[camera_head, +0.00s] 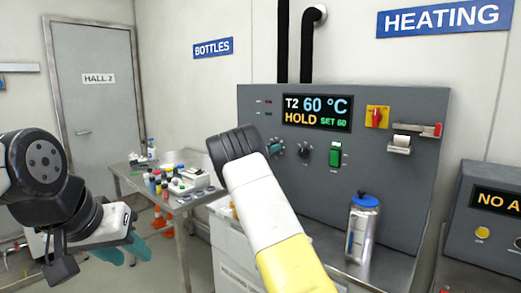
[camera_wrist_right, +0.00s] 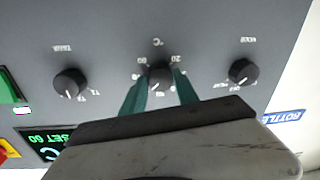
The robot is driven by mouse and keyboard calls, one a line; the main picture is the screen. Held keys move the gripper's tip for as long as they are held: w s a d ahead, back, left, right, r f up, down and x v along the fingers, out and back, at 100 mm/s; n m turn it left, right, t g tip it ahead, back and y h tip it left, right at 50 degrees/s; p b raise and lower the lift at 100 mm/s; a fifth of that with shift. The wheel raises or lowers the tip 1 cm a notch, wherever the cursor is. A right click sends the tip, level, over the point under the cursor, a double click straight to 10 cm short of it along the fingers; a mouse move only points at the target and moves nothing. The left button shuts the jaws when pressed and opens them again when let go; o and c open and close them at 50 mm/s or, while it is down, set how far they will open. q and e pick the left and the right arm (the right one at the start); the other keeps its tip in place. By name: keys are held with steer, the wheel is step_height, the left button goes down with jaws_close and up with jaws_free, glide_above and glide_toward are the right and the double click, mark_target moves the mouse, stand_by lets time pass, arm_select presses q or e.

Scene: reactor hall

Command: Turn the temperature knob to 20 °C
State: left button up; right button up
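The temperature knob (camera_wrist_right: 158,78), marked °C, is black and round on the grey panel (camera_head: 390,180). The wrist view shows it upside down, with a 20 mark at its right and 60 at its left. The teal fingers of my right gripper (camera_wrist_right: 160,88) flank it on both sides. I cannot tell whether they press on it. In the head view my right gripper (camera_head: 276,147) mostly covers the knob. The display (camera_head: 317,112) reads T2 60 °C, HOLD, SET 60. My left gripper (camera_head: 125,250) is open and empty at the lower left, away from the panel.
The tank knob (camera_wrist_right: 70,83) and mode knob (camera_wrist_right: 242,71) flank the temperature knob. A green switch (camera_head: 335,153) and a red-yellow switch (camera_head: 377,116) are on the panel. A blue-capped bottle (camera_head: 362,228) stands before it. A side table (camera_head: 125,172) holds small bottles.

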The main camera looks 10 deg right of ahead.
jaws_close()
steer(key=shift+w+a+f+n+g+h, duration=0.1)
steer(key=shift+n+g+h, duration=0.2)
steer(key=shift+n, duration=5.4)
steer(key=shift+w+a+r+n+g+h, duration=0.1)
steer(key=shift+n+g+h, duration=0.2)
steer(key=shift+n, duration=5.4)
steer(key=shift+f+n+g+h, duration=0.15)
steer(key=shift+n+g, duration=0.25)
steer(key=shift+n, duration=5.3)
